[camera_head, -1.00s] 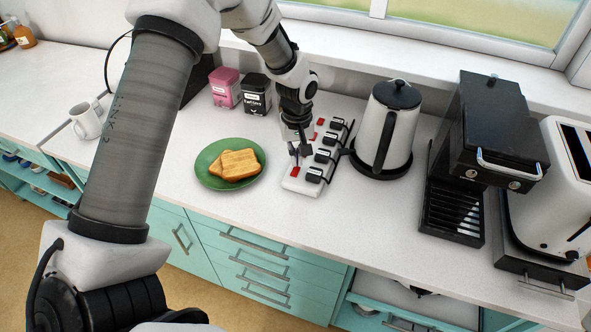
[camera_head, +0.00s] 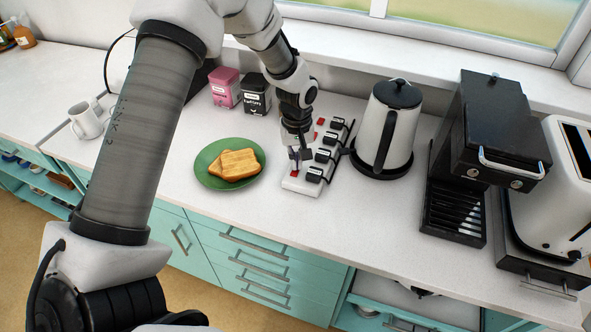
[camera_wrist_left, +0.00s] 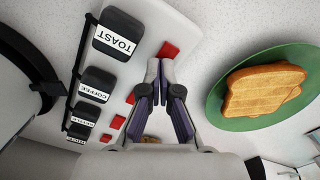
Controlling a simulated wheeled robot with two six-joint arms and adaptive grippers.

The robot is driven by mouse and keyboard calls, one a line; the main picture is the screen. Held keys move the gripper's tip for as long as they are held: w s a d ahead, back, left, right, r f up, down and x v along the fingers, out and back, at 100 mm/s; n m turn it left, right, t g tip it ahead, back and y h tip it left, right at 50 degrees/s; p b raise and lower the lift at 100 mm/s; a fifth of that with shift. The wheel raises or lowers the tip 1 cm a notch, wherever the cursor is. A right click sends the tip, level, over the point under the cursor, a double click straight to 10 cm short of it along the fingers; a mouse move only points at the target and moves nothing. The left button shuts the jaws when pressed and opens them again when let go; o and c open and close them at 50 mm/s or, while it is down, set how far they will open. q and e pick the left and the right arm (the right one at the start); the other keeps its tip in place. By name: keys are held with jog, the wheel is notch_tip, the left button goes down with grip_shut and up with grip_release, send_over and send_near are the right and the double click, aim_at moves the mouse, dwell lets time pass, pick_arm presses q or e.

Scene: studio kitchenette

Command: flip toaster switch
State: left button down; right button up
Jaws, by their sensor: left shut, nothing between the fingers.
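A white power strip (camera_head: 291,184) lies on the counter with several black plugs and red switches. In the left wrist view the plugs carry labels; the nearest to the strip's end is the TOAST plug (camera_wrist_left: 117,33), with a red switch (camera_wrist_left: 168,50) beside it. My left gripper (camera_head: 299,165) is shut and empty, pointing down at the near end of the strip. In the left wrist view its fingertips (camera_wrist_left: 160,68) sit just by that red switch; whether they touch it I cannot tell. The white toaster (camera_head: 552,190) stands at the far right. My right gripper is not in view.
A green plate (camera_head: 207,180) with toast (camera_head: 236,164) lies left of the strip. A kettle (camera_head: 385,125) stands close on its right, then a black coffee machine (camera_head: 490,130). Pink and black tins (camera_head: 225,88) stand behind. The counter in front is clear.

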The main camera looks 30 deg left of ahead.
pick_arm(q)
jog(key=shift+f, duration=0.25)
notch_tip(320, 180, up, 7)
jog(key=p, duration=0.6)
dwell(0.6)
jog(key=shift+f, duration=0.1)
